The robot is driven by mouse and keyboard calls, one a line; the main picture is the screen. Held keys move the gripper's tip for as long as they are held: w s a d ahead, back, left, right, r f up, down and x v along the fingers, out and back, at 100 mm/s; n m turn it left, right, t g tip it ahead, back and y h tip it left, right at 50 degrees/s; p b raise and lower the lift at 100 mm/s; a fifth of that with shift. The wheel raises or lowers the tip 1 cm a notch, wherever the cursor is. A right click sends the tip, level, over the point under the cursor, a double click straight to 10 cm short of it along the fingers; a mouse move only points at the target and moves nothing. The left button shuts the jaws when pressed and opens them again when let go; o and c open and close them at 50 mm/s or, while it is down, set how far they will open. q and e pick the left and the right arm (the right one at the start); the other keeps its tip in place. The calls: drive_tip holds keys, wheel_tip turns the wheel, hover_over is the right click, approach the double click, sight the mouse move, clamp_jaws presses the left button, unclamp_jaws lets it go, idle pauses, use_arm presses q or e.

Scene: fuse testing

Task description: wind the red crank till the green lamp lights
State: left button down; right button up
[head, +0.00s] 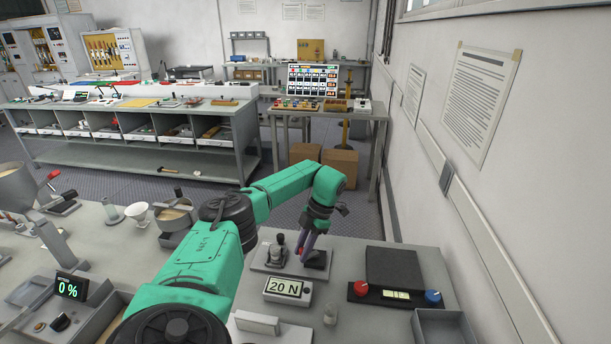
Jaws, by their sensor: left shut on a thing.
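My left gripper (304,243) points down over a small bench stand (290,265) near the middle of the bench. It is shut on a small red part, which I take to be the handle of the red crank; fingers and arm hide most of it. Beside the gripper, to its left, stands an upright metal fitting (277,250) on the same plate. A display box (288,288) in front reads "20 N". I cannot make out a lit green lamp. My right gripper is not in view.
Right of the stand is a panel with a red knob (361,288) and a blue knob (433,297), a dark block (393,266) behind it, and an open grey tray (443,330). A "0 %" meter (70,287) and a red-handled device (57,195) are at left.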

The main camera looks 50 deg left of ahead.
use_arm(q)
drive_tip(key=m, duration=0.1)
drive_tip(key=a+m+y+p, duration=0.1)
drive_tip(key=m, duration=0.1)
drive_tip(key=m+t, duration=0.1)
drive_tip(key=shift+w+a+r+y, duration=0.2)
drive_tip(key=shift+w+a+y, duration=0.1)
drive_tip(key=shift+w, duration=0.05)
drive_tip(key=shift+w+a+f+m+t+y+p, duration=0.1)
drive_tip(key=shift+w+a+m+t+y+p, duration=0.1)
drive_tip(key=shift+m, duration=0.5)
drive_tip(key=shift+w+a+r+m+t+y+p, duration=0.1)
drive_tip(key=shift+a+m+t+y+p, duration=0.1)
drive_tip(key=shift+m, duration=0.5)
drive_tip(key=shift+w+a+f+m+t+y+p, duration=0.1)
drive_tip(key=shift+w+m+y+p, duration=0.1)
drive_tip(key=shift+m, duration=0.5)
drive_tip(key=c, duration=0.7)
unclamp_jaws()
drive_tip(key=shift+s, duration=0.1)
drive_tip(key=b+v, duration=0.2)
drive_tip(key=v, duration=1.2)
drive_tip(key=shift+r, duration=0.25)
